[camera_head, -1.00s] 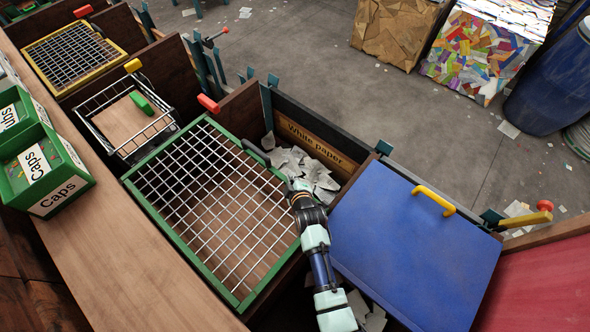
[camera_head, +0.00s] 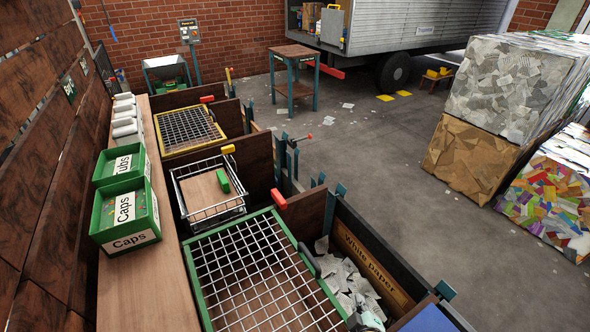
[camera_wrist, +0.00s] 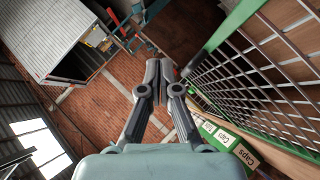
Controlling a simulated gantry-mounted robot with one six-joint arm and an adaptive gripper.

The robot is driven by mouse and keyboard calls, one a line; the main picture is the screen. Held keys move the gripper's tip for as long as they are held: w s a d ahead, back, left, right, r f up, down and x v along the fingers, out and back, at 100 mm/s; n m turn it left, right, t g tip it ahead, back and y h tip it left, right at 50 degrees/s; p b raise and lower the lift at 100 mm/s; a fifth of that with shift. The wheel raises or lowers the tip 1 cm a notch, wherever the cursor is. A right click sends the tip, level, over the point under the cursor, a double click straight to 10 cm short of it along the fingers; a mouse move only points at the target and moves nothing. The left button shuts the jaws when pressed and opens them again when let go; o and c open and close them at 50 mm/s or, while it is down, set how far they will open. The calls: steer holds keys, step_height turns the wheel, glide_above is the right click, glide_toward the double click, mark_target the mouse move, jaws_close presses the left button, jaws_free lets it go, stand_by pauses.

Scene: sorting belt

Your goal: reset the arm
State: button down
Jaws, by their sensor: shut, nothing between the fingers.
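My gripper (camera_wrist: 160,74) is in the middle of the wrist view, its two fingers together with nothing between them. The green-framed grid (camera_wrist: 250,72) is to its right in that view. In the head view only a small pale part of my arm shows at the bottom edge, by the paper scraps, and my fingers are out of the picture. The green-framed grid (camera_head: 266,276) lies left of that part. The bin marked White paper (camera_head: 376,262) holds loose scraps (camera_head: 348,282).
Green boxes marked Caps (camera_head: 124,217) and Tubs (camera_head: 119,166) stand on the wooden ledge at left. A wire basket (camera_head: 208,190) and a yellow-framed grid (camera_head: 188,130) are farther back. Bales (camera_head: 472,160) stand at right. The concrete floor between is mostly open.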

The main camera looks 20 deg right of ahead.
steer(key=w+a+r+m+t+y+p, duration=0.1)
steer(key=w+a+r+m+y+p, duration=0.15)
steer(key=a+r+p, duration=0.95)
steer(key=s+a+r+m+y, duration=0.1)
steer(key=s+a+r+m, duration=0.1)
steer(key=a+r, duration=0.6)
steer(key=s+a+r+m+t+y, duration=0.1)
steer(key=s+a+r, duration=0.3)
steer(key=a+r, duration=0.4)
step_height(320, 180, up, 6)
steer(key=shift+a+r+m+b, duration=0.1)
steer(key=shift+a+m+b, duration=0.05)
steer(key=shift+m+b, duration=0.2)
steer(key=shift+s+y, duration=0.1)
steer(key=shift+y, duration=0.15)
